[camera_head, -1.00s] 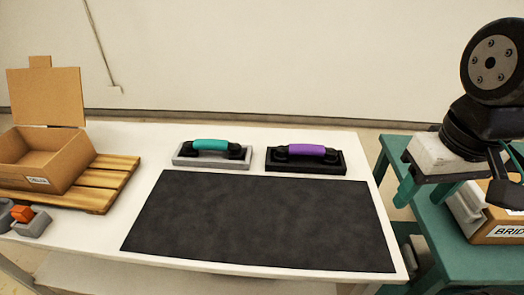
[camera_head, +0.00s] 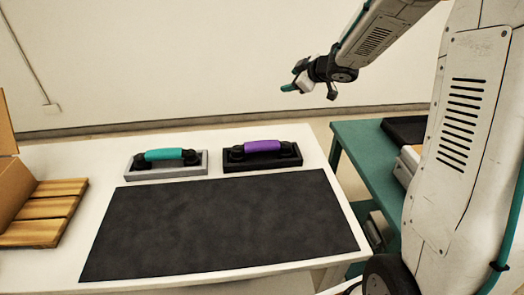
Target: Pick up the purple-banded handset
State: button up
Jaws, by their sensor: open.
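The purple-banded handset (camera_head: 264,147) lies on a black base (camera_head: 262,161) at the back right of the white table, behind the dark mat. My gripper (camera_head: 306,90) is open and empty. It is raised in the air, above and to the right of the purple-banded handset in the picture, and apart from it. A similar handset with a teal band (camera_head: 172,154) rests on a grey base (camera_head: 140,169) to its left. Nothing hides either handset.
A dark mat (camera_head: 222,228) covers much of the white table (camera_head: 70,165). A wooden pallet (camera_head: 45,213) with a cardboard box (camera_head: 12,180) stands at the left. A teal table (camera_head: 352,143) with a black tray (camera_head: 404,131) stands at the right, partly behind my arm.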

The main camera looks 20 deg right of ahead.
notch_tip(320, 180, down, 8)
jog(key=a+n+g+y, duration=0.2)
jog(key=n+g+y, duration=0.1)
jog(key=y, duration=0.2)
jog(key=n+g+y, duration=0.2)
jog(key=g+y, duration=0.3)
send_near(273, 142)
jog(key=x, duration=0.2)
jog(key=w+x, duration=0.1)
jog(key=x, duration=0.1)
jog(key=shift+d, duration=0.1)
jog(key=shift+s+a+f+n+g, duration=0.15)
jog(key=shift+a+n+g, duration=0.1)
jog(key=shift+n+g, duration=0.05)
jog(key=x, duration=0.7)
jog(key=shift+a, duration=0.1)
jog(key=c, duration=1.2)
